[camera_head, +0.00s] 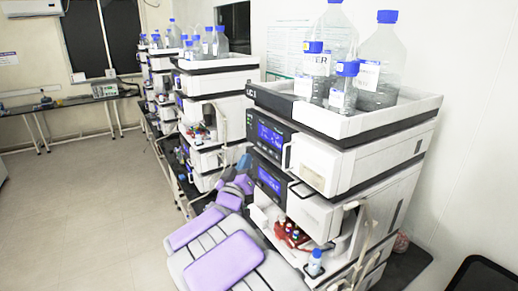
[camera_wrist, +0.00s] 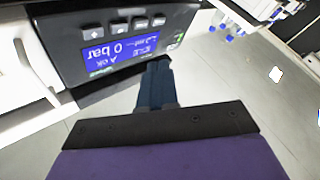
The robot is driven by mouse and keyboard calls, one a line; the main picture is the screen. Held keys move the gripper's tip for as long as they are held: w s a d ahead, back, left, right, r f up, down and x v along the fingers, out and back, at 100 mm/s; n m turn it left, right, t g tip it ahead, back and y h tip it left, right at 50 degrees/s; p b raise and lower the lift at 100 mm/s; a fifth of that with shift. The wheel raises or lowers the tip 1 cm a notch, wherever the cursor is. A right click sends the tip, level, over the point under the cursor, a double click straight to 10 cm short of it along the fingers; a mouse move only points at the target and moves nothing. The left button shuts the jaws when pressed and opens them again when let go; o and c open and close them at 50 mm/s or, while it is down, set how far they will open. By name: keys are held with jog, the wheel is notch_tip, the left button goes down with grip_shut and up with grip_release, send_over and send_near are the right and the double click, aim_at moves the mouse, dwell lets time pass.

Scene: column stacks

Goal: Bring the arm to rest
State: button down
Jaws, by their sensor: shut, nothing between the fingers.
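My arm (camera_head: 224,262), with purple and grey covers, reaches forward from the bottom of the head view along the left side of the nearest instrument stack (camera_head: 325,200). My gripper (camera_head: 244,162) is at its far end, beside that stack's front. In the wrist view my gripper (camera_wrist: 157,66) is shut and empty, its dark blue fingers together. The fingertips are close to the lower edge of a dark instrument panel with a lit blue display (camera_wrist: 122,52), which appears upside down. I cannot tell whether they touch it.
Clear bottles with blue caps (camera_head: 378,60) stand in the white top tray (camera_head: 345,125) of the nearest stack. Open floor (camera_head: 90,205) lies to the left.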

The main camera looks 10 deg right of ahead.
jog(key=s+a+f+n+g+y+b, duration=0.1)
jog(key=s+a+f+g+y+b, duration=0.1)
jog(key=s+f+g+y+b, duration=0.65)
jog(key=s+a+f+n+g+y+b, duration=0.1)
jog(key=s+f+y+b, duration=0.15)
jog(key=s+f, duration=0.7)
jog(key=s+d+f+g+b, duration=0.1)
jog(key=s+f+g+b, duration=0.2)
jog(key=s, duration=0.8)
jog(key=s+d+f+m+g+b, duration=0.1)
jog(key=s+f+g, duration=0.3)
jog(key=s+f, duration=0.4)
jog(key=s+d+f+g+h+b, duration=0.1)
jog(key=s+f+g+b, duration=0.3)
jog(key=s, duration=1)
notch_tip(320, 180, down, 2)
jog(key=shift+d+f+m+b, duration=0.2)
jog(key=shift+d+m+b, duration=0.2)
jog(key=shift+d, duration=0.5)
